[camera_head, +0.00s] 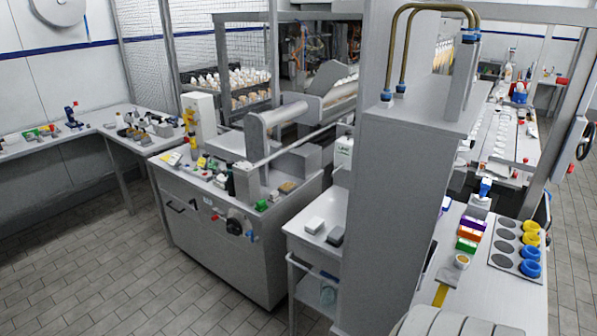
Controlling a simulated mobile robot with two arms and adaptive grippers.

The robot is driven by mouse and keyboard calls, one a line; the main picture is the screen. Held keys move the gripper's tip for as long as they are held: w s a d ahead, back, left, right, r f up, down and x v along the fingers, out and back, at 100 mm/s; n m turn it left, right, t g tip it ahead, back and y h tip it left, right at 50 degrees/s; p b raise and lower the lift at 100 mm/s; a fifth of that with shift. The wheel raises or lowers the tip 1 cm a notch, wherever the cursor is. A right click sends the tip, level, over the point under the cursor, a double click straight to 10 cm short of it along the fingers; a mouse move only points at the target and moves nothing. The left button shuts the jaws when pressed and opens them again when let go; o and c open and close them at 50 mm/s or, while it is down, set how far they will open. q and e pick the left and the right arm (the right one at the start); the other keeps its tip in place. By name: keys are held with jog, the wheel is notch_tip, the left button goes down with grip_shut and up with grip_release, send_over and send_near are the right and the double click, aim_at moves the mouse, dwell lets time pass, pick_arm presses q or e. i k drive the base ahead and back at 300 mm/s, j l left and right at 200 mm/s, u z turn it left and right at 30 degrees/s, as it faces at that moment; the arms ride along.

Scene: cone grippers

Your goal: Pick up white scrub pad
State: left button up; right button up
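A small white block that looks like the white scrub pad (315,225) lies on the light grey top of a small cart (302,236), near the middle of the head view. A dark grey pad (336,236) lies just to its right, close beside it. The top of the white pad is uncovered. Neither of my grippers shows in the head view, so I cannot see whether they are open or shut.
A tall grey column cabinet (385,200) stands directly right of the cart. A white bottle (344,152) stands behind the pads. A cluttered grey machine bench (225,235) is to the left. A side table (480,290) holds coloured boxes and rings. Tiled floor (90,270) is clear at lower left.

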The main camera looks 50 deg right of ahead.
aim_at(312, 226)
jog(key=i+l+z, duration=0.1)
jog(key=i+z, duration=0.35)
jog(key=i+j+z, duration=0.1)
jog(key=i+z, duration=0.4)
jog(key=i+j+z, duration=0.45)
jog(key=i+l, duration=0.1)
jog(key=i, duration=0.05)
